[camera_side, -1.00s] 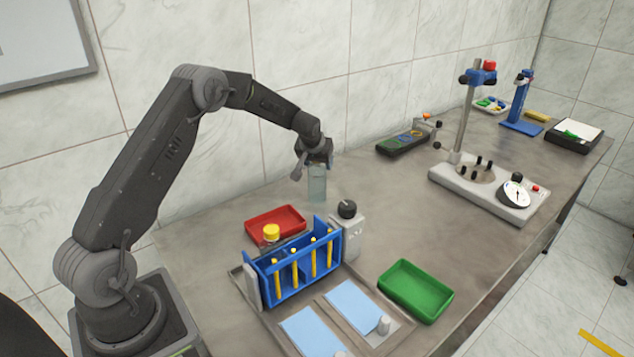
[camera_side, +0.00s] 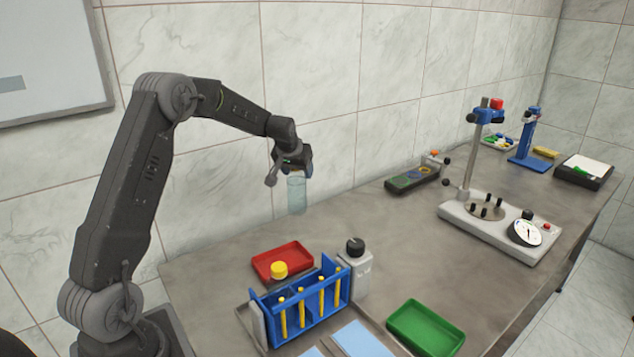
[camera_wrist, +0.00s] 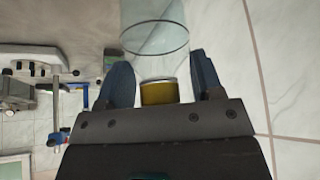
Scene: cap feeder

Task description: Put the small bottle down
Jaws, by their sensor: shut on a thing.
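My gripper (camera_side: 294,170) is shut on the small bottle (camera_side: 297,196) at its top end. The bottle is clear glass, hangs about upright below the jaws and is in the air in front of the tiled wall, clear of the bench. In the wrist view the two blue fingers of my gripper (camera_wrist: 158,64) stand either side of a yellow cap (camera_wrist: 159,92). The clear bottle body (camera_wrist: 155,28) reaches beyond them to the top edge, so its far end is cut off.
The green tray (camera_side: 455,343) is at front right. The bench middle (camera_side: 420,240) is clear.

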